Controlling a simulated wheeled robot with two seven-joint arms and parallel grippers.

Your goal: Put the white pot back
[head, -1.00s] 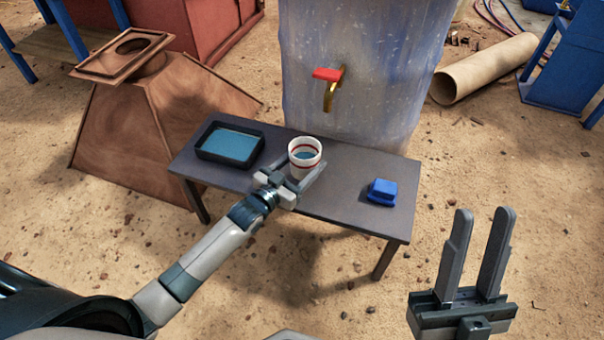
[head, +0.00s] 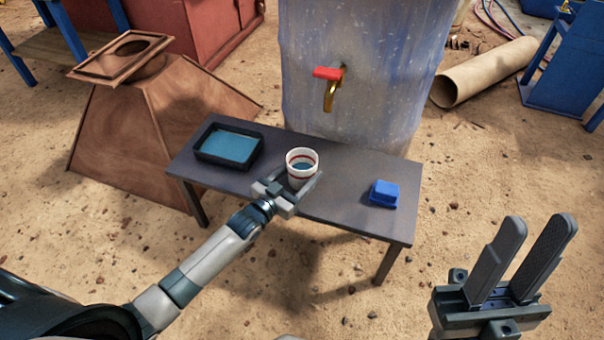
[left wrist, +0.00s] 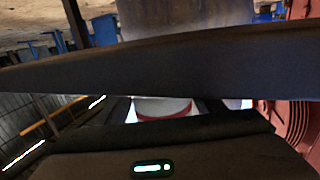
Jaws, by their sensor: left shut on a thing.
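The white pot (head: 302,163) has red bands and blue contents, and is upright over the middle of the dark table. My left gripper (head: 300,184) is shut on its lower part, with a finger on each side. I cannot tell whether the pot's base touches the tabletop. In the left wrist view the pot (left wrist: 161,106) shows only partly, its white side and red band behind dark parts in front. My right gripper (head: 515,262) is open and empty at the lower right, away from the table.
The dark table (head: 338,205) bears a black tray (head: 228,146) with blue liquid at left and a blue block (head: 383,193) at right. Behind stands a translucent tank (head: 365,75) with a red-handled tap (head: 329,82). Tabletop is clear between pot and block.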

